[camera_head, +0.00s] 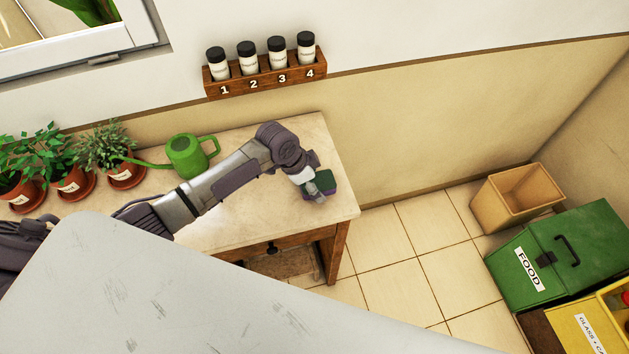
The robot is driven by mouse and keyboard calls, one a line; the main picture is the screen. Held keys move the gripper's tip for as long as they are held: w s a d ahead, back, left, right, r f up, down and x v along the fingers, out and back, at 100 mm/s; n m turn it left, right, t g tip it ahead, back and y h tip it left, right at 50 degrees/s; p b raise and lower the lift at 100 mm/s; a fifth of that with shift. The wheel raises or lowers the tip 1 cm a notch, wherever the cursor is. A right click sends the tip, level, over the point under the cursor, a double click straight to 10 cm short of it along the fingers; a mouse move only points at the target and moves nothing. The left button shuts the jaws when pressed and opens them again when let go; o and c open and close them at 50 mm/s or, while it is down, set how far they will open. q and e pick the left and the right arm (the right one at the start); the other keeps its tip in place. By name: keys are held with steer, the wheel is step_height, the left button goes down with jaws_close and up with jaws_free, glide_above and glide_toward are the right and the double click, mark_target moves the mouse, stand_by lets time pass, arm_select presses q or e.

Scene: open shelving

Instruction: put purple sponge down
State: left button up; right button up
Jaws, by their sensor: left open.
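A small sponge (326,179), dark green on top with purple at its side, is at the right end of the stone-topped table (262,219). It seems to rest on the tabletop, though the gripper hides part of it. My left gripper (318,191) is right at the sponge, with its fingers beside or around it, and is open. Whether the fingers touch the sponge cannot be told. My right gripper is not in view.
A green watering can (186,157) and several potted plants (72,176) stand along the table's back left. A wooden rack (267,78) with numbered jars hangs on the wall. A green FOOD bin (577,250) and an open tan box (518,197) stand on the floor right.

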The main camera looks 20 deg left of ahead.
arm_select(q)
steer(key=shift+r, duration=0.1)
steer(key=shift+a+r, duration=0.1)
steer(key=shift+r, duration=0.15)
steer(key=b+v, duration=0.1)
steer(key=v, duration=1)
steer(key=shift+r, duration=0.3)
steer(key=shift+s, duration=0.1)
